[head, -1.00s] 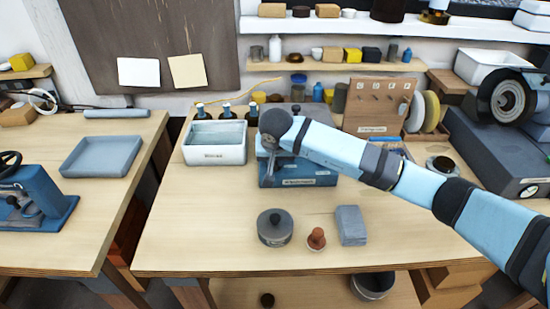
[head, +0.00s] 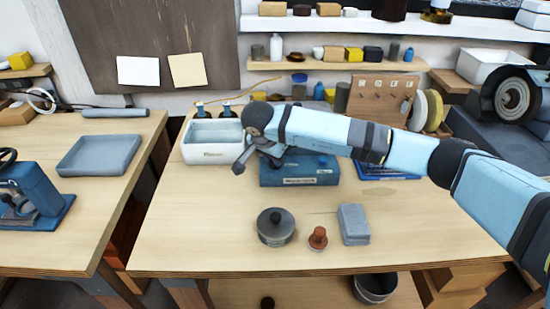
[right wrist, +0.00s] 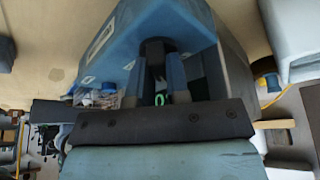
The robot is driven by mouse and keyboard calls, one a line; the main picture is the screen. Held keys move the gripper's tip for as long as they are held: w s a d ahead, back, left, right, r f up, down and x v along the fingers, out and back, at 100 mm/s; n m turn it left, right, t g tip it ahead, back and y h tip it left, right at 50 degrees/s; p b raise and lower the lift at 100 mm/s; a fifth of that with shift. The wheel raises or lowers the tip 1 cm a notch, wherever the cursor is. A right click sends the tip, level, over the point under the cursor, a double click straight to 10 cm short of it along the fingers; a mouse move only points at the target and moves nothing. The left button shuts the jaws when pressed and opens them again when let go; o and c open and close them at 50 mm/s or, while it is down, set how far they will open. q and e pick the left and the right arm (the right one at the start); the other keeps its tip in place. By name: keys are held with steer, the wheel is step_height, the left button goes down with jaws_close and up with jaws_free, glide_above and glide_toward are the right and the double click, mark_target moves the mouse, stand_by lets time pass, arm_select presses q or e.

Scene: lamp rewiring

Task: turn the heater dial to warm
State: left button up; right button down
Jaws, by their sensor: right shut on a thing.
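The heater appears to be the blue box with a white label (head: 300,171) at the back middle of the bench. Its blue body also fills the top of the right wrist view (right wrist: 125,45). My right gripper (head: 262,160) is at the box's left end, below my bent wrist. In the right wrist view its fingers (right wrist: 158,80) are close together against the blue body, shut on what seems to be the heater dial. The dial is hidden by the fingers and wrist, so its setting cannot be read. My left gripper is not in view.
A white bin (head: 212,142) stands just left of the heater, with bottles behind it. A lidded grey pot (head: 275,227), a red-brown knobbed piece (head: 318,238) and a grey block (head: 354,224) sit in front. The front left of the bench is clear.

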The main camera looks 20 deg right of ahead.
steer(key=shift+m, duration=0.8)
steer(key=shift+g, duration=0.3)
steer(key=c, duration=1.1)
jaws_free()
steer(key=v, duration=1.3)
steer(key=shift+a+r+b, duration=0.3)
steer(key=shift+r+b, duration=0.05)
